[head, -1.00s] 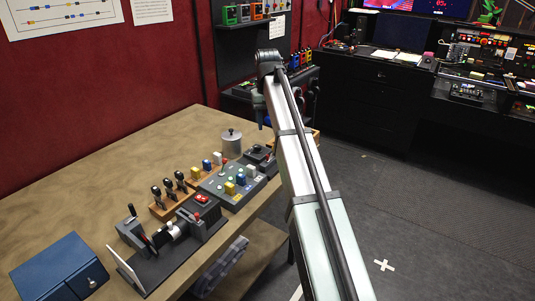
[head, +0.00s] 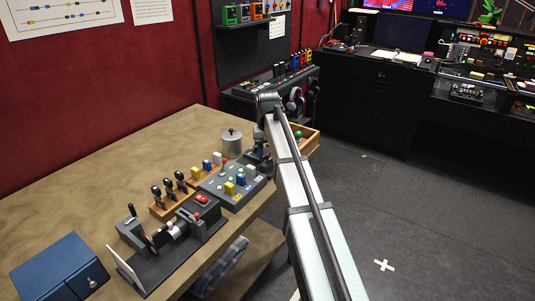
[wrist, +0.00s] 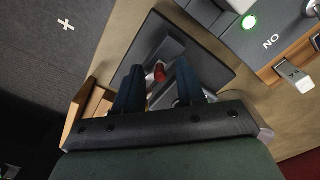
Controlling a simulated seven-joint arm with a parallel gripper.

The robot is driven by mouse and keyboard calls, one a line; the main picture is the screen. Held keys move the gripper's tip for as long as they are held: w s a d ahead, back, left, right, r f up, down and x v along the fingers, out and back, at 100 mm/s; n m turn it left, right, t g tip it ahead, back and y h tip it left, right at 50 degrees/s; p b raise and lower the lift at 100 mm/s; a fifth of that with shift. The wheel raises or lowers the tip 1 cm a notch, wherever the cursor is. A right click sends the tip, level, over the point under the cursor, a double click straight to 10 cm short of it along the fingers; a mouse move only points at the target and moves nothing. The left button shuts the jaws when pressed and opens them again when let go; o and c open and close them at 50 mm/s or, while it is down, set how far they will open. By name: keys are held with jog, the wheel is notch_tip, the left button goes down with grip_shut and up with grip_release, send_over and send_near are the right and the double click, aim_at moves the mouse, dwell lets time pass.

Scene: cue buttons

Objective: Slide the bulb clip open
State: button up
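In the wrist view, a dark base plate (wrist: 222,74) carries a raised dark block with a small red piece (wrist: 160,72) and a pale metallic part beside it. I cannot tell for sure which part is the bulb clip. My gripper (wrist: 160,82) is over this device, its two dark blue fingers apart on either side of the red piece. The fingers hide part of the device, and I cannot tell whether they touch it. In the head view my gripper (head: 258,146) is low at the table's right edge, and the device is mostly hidden by my arm.
A grey button panel (head: 231,190) with yellow, blue and white buttons lies just left of the device, and a silver pot (head: 231,141) stands behind. A wooden tray (head: 311,143) is to the right. A lever device (head: 172,235) and blue box (head: 58,270) are nearer.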

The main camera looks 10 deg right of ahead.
grip_shut()
dwell(0.4)
